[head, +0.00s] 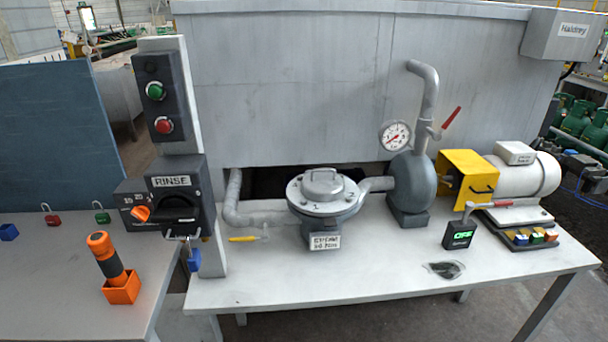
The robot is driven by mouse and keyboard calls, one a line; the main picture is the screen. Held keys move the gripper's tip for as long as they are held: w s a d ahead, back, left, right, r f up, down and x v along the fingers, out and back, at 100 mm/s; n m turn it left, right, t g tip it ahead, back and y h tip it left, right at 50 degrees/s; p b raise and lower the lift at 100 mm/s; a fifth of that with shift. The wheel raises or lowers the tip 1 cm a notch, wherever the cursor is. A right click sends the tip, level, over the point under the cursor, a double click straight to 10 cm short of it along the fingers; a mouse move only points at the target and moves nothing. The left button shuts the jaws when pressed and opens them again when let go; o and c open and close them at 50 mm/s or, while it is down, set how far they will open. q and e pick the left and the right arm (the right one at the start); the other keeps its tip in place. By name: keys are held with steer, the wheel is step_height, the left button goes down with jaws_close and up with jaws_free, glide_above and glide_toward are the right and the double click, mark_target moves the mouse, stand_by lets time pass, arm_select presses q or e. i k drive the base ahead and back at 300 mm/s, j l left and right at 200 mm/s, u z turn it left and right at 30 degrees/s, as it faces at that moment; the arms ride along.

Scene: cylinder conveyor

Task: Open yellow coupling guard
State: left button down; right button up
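The yellow coupling guard (464,170) sits on the right part of the bench, between the grey pump (411,185) and the white motor (527,175). Neither of my grippers shows in the head view.
The bench front (350,275) is mostly clear.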

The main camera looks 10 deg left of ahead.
mark_target(480, 180)
steer(key=i+l+u, duration=0.25)
steer(key=l, duration=0.65)
steer(key=i+l+u, duration=0.1)
steer(key=l+u, duration=0.15)
steer(key=l, duration=0.7)
steer(key=l+u, duration=0.25)
steer(key=l, duration=0.7)
steer(key=i, duration=0.05)
